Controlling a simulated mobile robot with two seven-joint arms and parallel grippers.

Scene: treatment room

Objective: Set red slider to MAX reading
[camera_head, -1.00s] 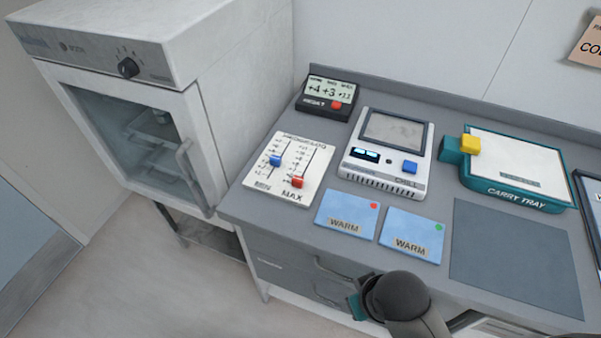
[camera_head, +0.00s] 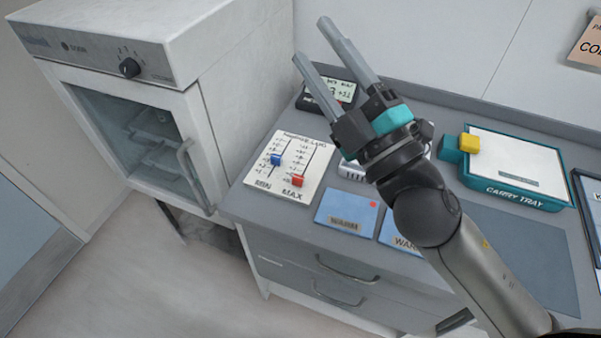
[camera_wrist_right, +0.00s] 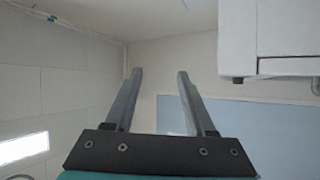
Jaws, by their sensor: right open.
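The red slider (camera_head: 297,181) sits low on its track on the white slider panel (camera_head: 268,187), near the MAX label. The blue slider (camera_head: 275,160) is higher on the MIN track to its left. The small dark display (camera_head: 347,92) behind the panel is partly covered by my right gripper's fingers. My right gripper (camera_head: 312,40) is open and empty, raised over the counter with its fingers pointing up and left, apart from the panel. Its two spread fingers (camera_wrist_right: 158,85) also show in the right wrist view with nothing between them. My left gripper is not in view.
Two blue WARM cards (camera_head: 346,212) lie in front; my arm covers part of the second. My arm hides most of the white chiller device (camera_head: 352,170). A teal carry tray (camera_head: 515,193) with a yellow block (camera_head: 469,143) stands right. A white cabinet (camera_head: 215,120) stands left.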

